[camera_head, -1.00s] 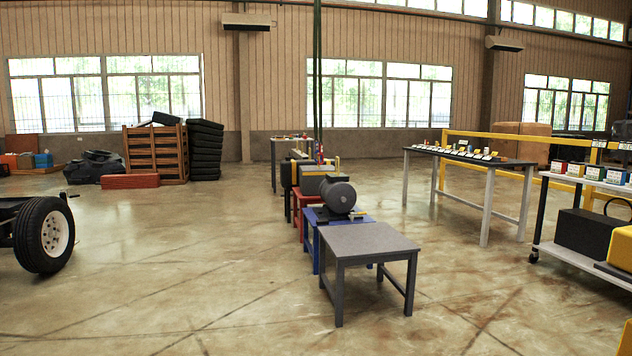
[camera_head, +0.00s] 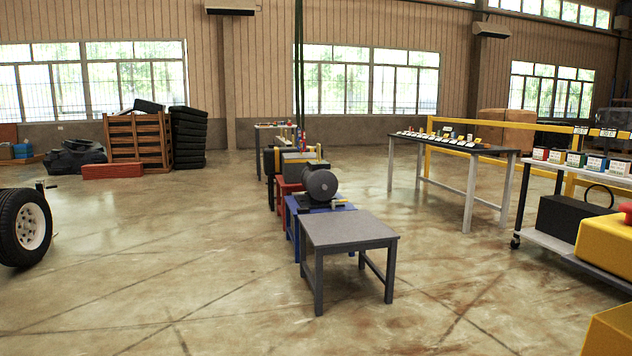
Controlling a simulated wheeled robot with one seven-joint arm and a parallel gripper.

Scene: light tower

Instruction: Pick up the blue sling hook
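Dark green slings (camera_head: 299,70) hang from above over the row of low tables in the middle of the head camera view. Small red and blue bits show around their lower end, beside the far tables. They are too small and far off for me to tell whether one is the blue sling hook. My gripper is not in view.
A grey table (camera_head: 348,230) stands nearest, before a blue table with a dark motor (camera_head: 320,185). A long dark table (camera_head: 455,146) and a loaded trolley (camera_head: 570,248) stand right; a wheel (camera_head: 28,228) stands left. The floor (camera_head: 170,260) between is clear.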

